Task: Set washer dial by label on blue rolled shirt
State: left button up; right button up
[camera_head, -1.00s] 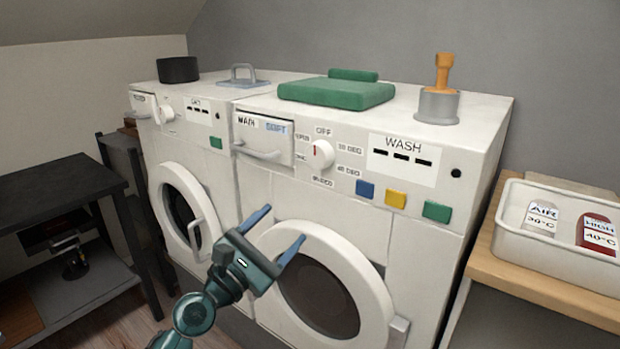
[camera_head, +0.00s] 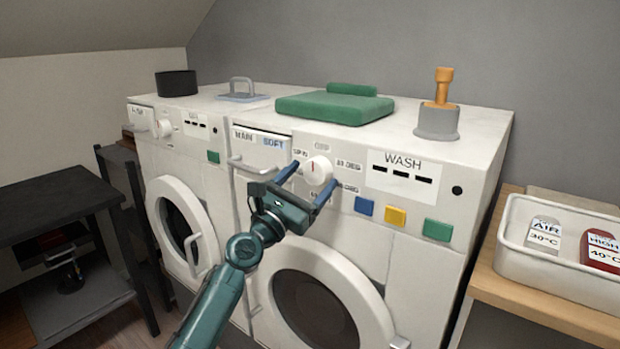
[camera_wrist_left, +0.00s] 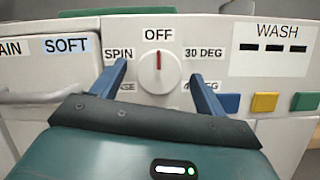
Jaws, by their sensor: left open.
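The washer dial (camera_head: 318,171) is a round white knob with a red mark, on the right-hand machine marked WASH. In the left wrist view the dial (camera_wrist_left: 158,72) has its red mark upright toward OFF; SPIN, 30 DEG and a partly covered 40 DEG surround it. My left gripper (camera_head: 306,180) is open, its blue fingers at either side of the dial's lower part; contact cannot be told. A pale item (camera_head: 543,236) labelled AIR 30°C lies in the white tray (camera_head: 560,274); no clearly blue shirt shows. My right gripper is out of view.
A red item (camera_head: 601,250) labelled HIGH 40°C lies beside the pale one. Blue, yellow and green buttons (camera_head: 395,216) sit right of the dial. The detergent drawer (camera_head: 260,150) is left of it. A second machine (camera_head: 176,170) stands at left.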

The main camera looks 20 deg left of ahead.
pick_arm(q)
jog(key=shift+w+d+r, duration=0.1)
jog(key=shift+w+r, duration=0.05)
jog(key=shift+w, duration=0.15)
jog(key=shift+c, duration=0.4)
jog(key=c, duration=0.9)
